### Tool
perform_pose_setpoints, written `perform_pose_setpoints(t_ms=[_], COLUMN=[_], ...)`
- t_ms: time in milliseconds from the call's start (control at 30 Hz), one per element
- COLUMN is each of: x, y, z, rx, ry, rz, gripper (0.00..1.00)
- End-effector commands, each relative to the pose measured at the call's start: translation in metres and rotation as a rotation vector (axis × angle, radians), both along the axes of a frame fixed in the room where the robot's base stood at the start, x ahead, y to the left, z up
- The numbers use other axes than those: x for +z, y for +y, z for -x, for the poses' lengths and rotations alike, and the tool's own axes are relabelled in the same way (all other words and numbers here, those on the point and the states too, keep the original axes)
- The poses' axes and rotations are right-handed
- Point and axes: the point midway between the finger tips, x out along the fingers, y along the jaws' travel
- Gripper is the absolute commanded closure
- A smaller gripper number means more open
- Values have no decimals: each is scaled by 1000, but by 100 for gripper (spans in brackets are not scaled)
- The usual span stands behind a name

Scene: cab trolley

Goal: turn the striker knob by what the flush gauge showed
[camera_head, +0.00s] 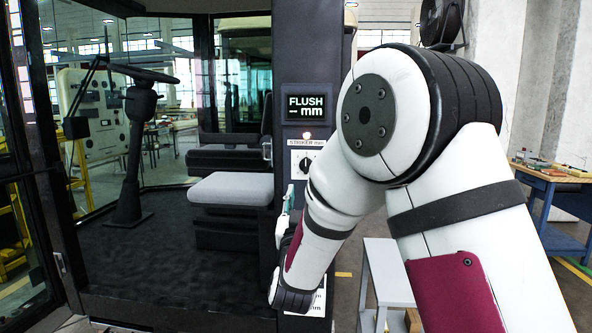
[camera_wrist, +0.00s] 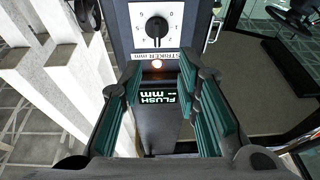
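The striker knob (camera_head: 307,163) is a black knob on a white dial on the cab's dark post, labelled "STRIKER mm". It shows larger in the wrist view (camera_wrist: 156,31), upside down, ahead of my fingers; its exact setting is hard to read. The flush gauge display (camera_head: 306,107) above it reads "FLUSH" with a dash and "mm", no number. The display also shows in the wrist view (camera_wrist: 160,96), between my fingers. My gripper (camera_wrist: 158,84) is open and empty, its teal pads apart, not touching the knob. In the head view my arm hides most of it.
A small lit lamp (camera_head: 307,136) sits between display and dial. The cab holds a grey seat (camera_head: 232,188) and a steering wheel (camera_head: 137,73). A grey trolley (camera_head: 388,270) stands right of the post. A blue workbench (camera_head: 552,190) is farther right.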

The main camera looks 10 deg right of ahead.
Motion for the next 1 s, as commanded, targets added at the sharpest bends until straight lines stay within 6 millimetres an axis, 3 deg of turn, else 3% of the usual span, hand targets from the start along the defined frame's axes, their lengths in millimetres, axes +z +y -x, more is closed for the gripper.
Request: perform_pose_setpoints(t_ms=[200, 333, 800, 1000], x=[-4, 2, 35, 44], y=[-2, -6, -32, -38], z=[-1, -12, -89, -111], rx=[-39, -41, -40, -39], ry=[-57, -60, -58, -57], rz=[23, 23, 22, 23], gripper=[70, 70, 70, 70])
